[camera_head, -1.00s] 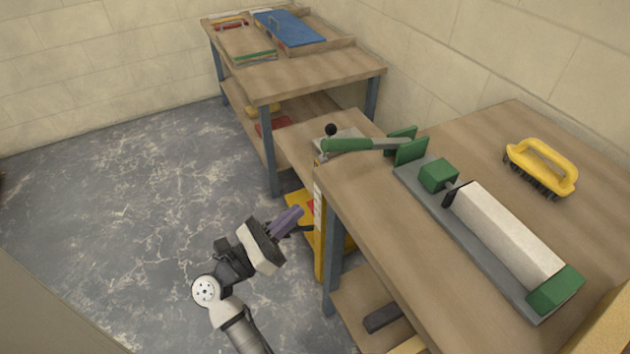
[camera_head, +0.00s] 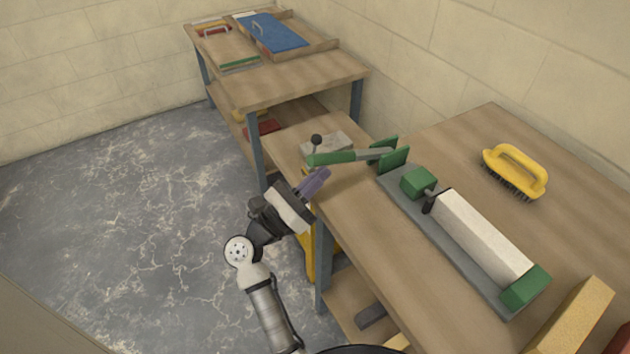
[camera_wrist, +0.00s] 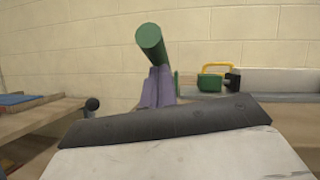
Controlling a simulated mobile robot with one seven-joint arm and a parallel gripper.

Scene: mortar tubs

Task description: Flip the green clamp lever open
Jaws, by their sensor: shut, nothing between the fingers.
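The green clamp lever (camera_head: 332,159) lies roughly level at the bench's left edge, its grip pointing left. A grey bar joins it to upright green plates (camera_head: 393,154). My gripper (camera_head: 324,174) has purple fingers and is shut and empty, just below and in front of the grip in the head view. In the wrist view the round end of the lever grip (camera_wrist: 150,37) shows just above my closed fingers (camera_wrist: 158,84). I cannot tell whether they touch it.
A grey rail on the bench (camera_head: 440,240) holds a long white block (camera_head: 480,236) between green jaws. A yellow-handled brush (camera_head: 515,170) lies behind. A black knob (camera_head: 316,139) stands left of the lever. A second table (camera_head: 290,75) with a blue board is at the back.

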